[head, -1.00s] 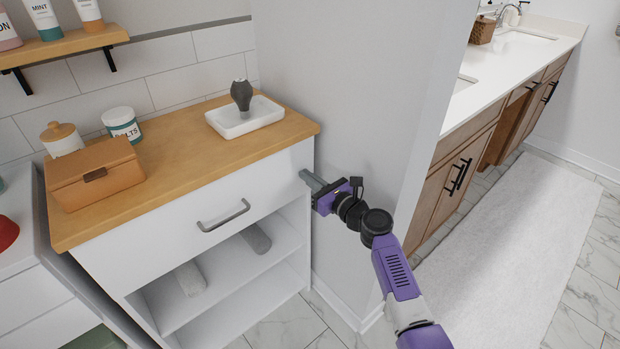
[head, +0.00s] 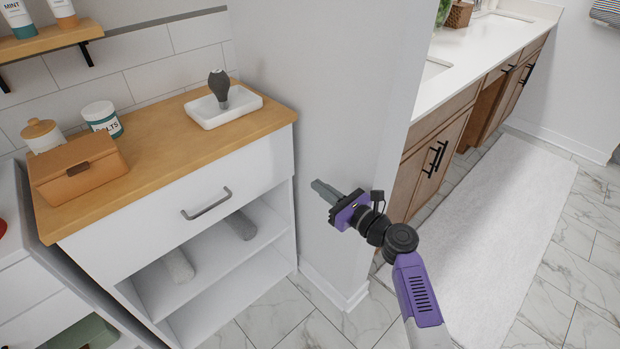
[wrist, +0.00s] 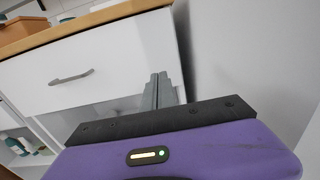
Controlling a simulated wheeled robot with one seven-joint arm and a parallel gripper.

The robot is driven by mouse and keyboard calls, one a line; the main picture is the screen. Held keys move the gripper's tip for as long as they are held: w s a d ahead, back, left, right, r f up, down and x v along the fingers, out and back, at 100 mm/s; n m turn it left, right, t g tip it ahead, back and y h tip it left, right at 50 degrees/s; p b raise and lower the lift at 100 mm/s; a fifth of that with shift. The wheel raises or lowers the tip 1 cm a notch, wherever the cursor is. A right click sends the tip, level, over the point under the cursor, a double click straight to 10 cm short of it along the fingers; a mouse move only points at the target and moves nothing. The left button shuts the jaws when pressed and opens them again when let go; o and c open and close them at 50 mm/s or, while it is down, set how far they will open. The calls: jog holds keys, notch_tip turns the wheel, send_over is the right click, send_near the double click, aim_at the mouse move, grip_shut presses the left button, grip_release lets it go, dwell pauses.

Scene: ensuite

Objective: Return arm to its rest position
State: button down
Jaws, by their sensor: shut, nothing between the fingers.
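My gripper (head: 325,191) is purple and black with grey fingers. In the head view it is in the air to the right of the white cabinet's side, in front of the grey wall end. Its fingers are together and empty. In the wrist view the shut fingers (wrist: 159,92) point toward the cabinet's right front corner. My arm is bent and reaches up from the lower right of the head view.
The white cabinet (head: 150,235) has a wooden top bearing a brown box (head: 80,172), jars and a white tray (head: 240,112) with a dark grey object. Its drawer is shut. A vanity (head: 440,160) stands right, beside a white rug (head: 500,220) and marble floor.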

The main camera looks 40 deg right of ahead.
jog(key=shift+s, duration=0.25)
